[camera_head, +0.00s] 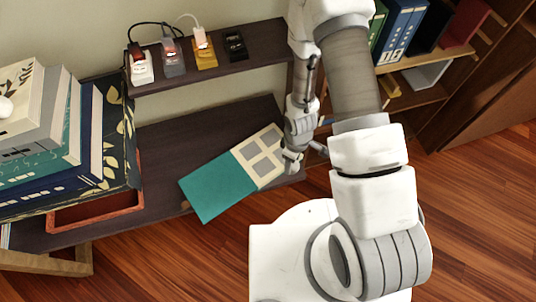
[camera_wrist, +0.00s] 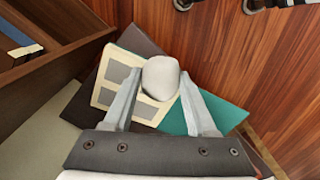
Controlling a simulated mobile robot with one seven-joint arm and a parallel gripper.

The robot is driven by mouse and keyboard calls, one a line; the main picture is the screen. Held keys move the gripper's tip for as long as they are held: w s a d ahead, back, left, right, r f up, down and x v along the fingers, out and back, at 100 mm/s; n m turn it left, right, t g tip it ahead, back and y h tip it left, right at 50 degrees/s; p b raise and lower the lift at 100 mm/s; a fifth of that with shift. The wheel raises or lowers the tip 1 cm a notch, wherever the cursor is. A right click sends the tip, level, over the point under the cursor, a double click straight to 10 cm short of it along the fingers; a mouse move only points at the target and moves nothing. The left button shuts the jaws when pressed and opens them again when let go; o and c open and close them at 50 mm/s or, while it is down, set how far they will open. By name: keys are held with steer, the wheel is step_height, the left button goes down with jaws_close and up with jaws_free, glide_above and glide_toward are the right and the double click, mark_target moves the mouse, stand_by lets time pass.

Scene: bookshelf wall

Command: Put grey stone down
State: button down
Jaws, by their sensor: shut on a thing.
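My gripper (camera_wrist: 161,82) is shut on the grey stone (camera_wrist: 160,76), a pale rounded lump between the two fingertips in the wrist view. Below the stone lies a flat teal and cream book (camera_wrist: 223,112) with grey squares. The book also shows in the head view (camera_head: 218,187), on the dark low shelf with a corner past its front edge. In the head view my gripper (camera_head: 291,163) is at the book's right, cream end. The stone is hard to make out there. I cannot tell whether the stone touches the book.
A book stack (camera_head: 68,150) stands at the left, with a small white rounded object (camera_head: 5,105) on top. A red tray (camera_head: 95,213) lies under it. The upper shelf (camera_head: 218,70) holds several small devices with cables. A bookcase (camera_head: 425,95) stands at the right.

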steer(key=b, duration=0.3)
glide_above(278, 153)
step_height(278, 153, down, 7)
steer(key=shift+s+d+f, duration=0.1)
steer(key=shift+f, duration=0.05)
steer(key=shift+f+b, duration=0.65)
steer(key=shift+f, duration=1.3)
steer(key=shift+f, duration=0.1)
steer(key=shift+c, duration=1)
jaws_free()
